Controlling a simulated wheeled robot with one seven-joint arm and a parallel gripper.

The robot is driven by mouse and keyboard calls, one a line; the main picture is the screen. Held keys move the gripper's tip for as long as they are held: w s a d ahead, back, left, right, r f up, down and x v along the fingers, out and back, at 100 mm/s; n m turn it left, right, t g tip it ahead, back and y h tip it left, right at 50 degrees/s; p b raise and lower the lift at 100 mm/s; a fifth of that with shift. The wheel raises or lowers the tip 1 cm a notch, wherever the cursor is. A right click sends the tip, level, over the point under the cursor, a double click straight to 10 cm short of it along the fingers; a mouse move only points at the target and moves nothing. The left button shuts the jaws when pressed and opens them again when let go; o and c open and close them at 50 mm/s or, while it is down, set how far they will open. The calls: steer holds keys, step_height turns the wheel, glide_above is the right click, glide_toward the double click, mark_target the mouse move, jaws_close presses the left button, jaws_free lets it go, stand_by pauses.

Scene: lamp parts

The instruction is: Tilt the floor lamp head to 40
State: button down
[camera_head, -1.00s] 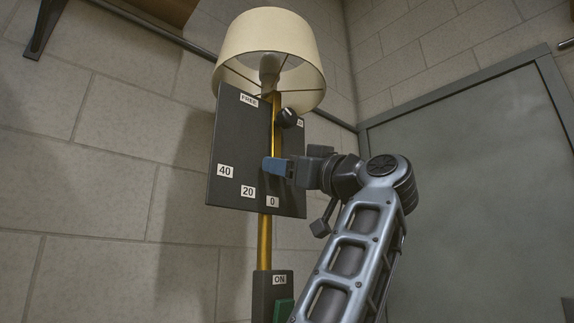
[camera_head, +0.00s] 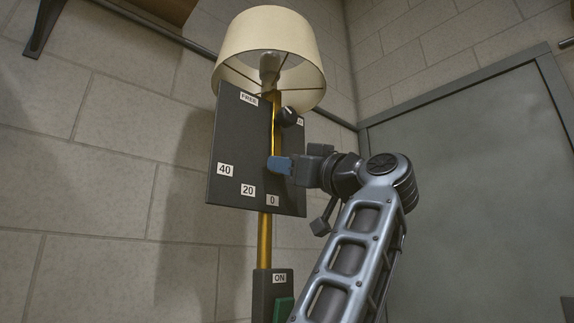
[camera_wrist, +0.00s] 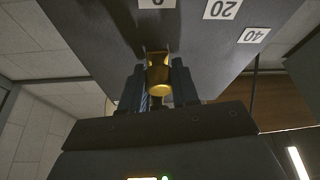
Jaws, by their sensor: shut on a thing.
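The floor lamp's cream shade (camera_head: 268,38) sits at the top of a brass pole (camera_head: 265,240) in the head view. A dark panel (camera_head: 232,140) on the pole carries the labels FREE, 40, 20 and 0. My gripper (camera_head: 273,165) is in front of the panel, above the 0 label (camera_head: 272,200) and to the right of the 40 label (camera_head: 225,170). In the wrist view my gripper (camera_wrist: 158,75) is shut on a short brass handle (camera_wrist: 159,78), with a finger on each side. In the head view my fingers hide the handle.
A dark round knob (camera_head: 287,116) sits at the panel's upper right, close above my gripper. A dark box (camera_head: 264,290) marked ON, with a green switch (camera_head: 283,310), is lower on the pole. A block wall stands behind, and a grey door is at the right.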

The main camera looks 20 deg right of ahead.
steer(key=shift+a, duration=0.1)
steer(key=shift+s+a+m+h, duration=0.15)
steer(key=shift+a+m+h, duration=0.25)
steer(key=shift+m, duration=0.2)
steer(key=a+m, duration=0.1)
steer(key=m+h, duration=0.1)
steer(key=m, duration=0.1)
steer(key=shift+s+a+r+t, duration=0.2)
steer(key=shift+s+a+t, duration=0.1)
steer(key=shift+a+t, duration=0.1)
steer(key=m, duration=0.1)
steer(key=a+m+h+p, duration=0.1)
steer(key=r+m+h, duration=0.1)
steer(key=shift+s+a+t, duration=0.3)
steer(key=shift+a, duration=0.05)
steer(key=shift+s+a+r+m+h+p, duration=0.1)
steer(key=shift+a+r+m+h+p, duration=0.2)
steer(key=shift+m, duration=0.45)
steer(key=shift+s+a+r+m+h+p, duration=0.1)
steer(key=shift+a+m+h+p, duration=0.2)
steer(key=shift+m+h+p, duration=0.3)
steer(key=shift+s+a+r+m+h+p, duration=0.1)
steer(key=shift+a+r+m+h+p, duration=0.15)
steer(key=shift+m, duration=0.6)
steer(key=c, duration=0.8)
jaws_free()
steer(key=shift+f, duration=0.1)
steer(key=shift+c, duration=0.2)
